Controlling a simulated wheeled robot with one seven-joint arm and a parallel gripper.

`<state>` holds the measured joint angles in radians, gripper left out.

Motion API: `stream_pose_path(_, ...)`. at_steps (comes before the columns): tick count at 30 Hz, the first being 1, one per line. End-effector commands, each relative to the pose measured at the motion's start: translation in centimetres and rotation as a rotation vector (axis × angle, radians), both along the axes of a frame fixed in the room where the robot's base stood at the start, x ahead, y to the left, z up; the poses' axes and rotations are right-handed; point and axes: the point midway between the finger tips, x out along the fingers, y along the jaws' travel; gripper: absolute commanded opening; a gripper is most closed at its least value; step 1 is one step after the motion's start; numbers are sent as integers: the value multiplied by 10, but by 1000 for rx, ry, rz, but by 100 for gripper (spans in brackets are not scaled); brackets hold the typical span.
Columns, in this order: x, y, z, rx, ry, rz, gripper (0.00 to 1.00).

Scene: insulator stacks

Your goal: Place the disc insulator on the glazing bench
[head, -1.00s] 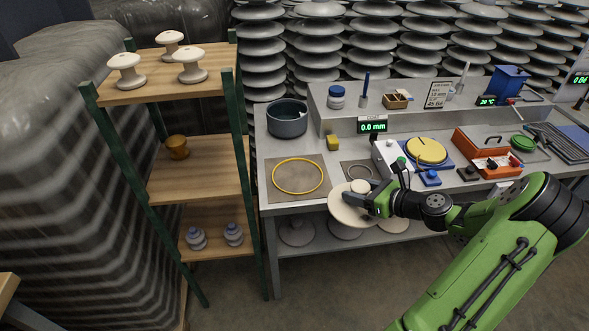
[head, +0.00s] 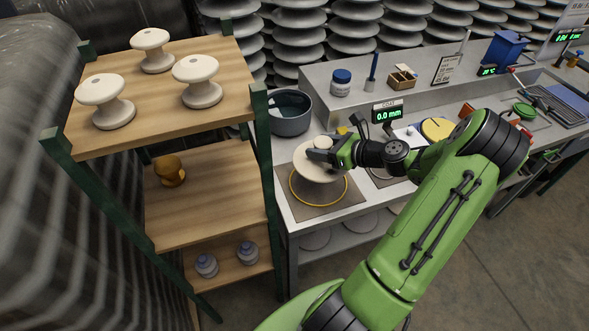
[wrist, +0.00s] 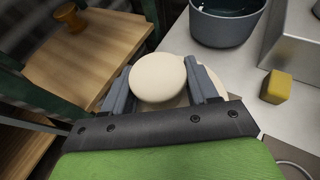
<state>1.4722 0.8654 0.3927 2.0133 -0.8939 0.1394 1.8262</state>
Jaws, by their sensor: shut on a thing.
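The disc insulator (head: 310,170) is a cream disc with a rounded cap on top. My gripper (head: 323,154) is shut on its cap; the wrist view shows the cap (wrist: 158,78) between the two grey fingers. The disc is over the brown mat with the yellow ring (head: 326,204) on the left end of the grey glazing bench (head: 284,192). It covers the far part of the ring. I cannot tell whether it touches the mat. In the wrist view the disc's rim (wrist: 216,90) shows beside the right finger.
A dark bowl (head: 290,114) stands just behind the disc. A yellow block (wrist: 276,87) is right of the bowl. A wooden shelf rack (head: 205,210) with white insulators stands close on the left. A display reading 0.0 mm (head: 388,114) is to the right.

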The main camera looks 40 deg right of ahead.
Motion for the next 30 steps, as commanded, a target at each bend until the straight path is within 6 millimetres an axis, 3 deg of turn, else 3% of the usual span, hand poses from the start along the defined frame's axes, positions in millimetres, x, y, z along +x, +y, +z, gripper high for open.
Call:
stream_pose_path(4, 0, -1, -7, 0, -4, -2, 0)
stream_pose_path(10, 0, 0, -49, 2, -5, -1, 0)
stream_pose_path(17, 0, 0, -72, 1, -5, -1, 0)
stream_pose_path(21, 0, -1, -95, 2, -5, -2, 0)
stream_pose_path(30, -1, -1, -99, -1, -6, -1, 0)
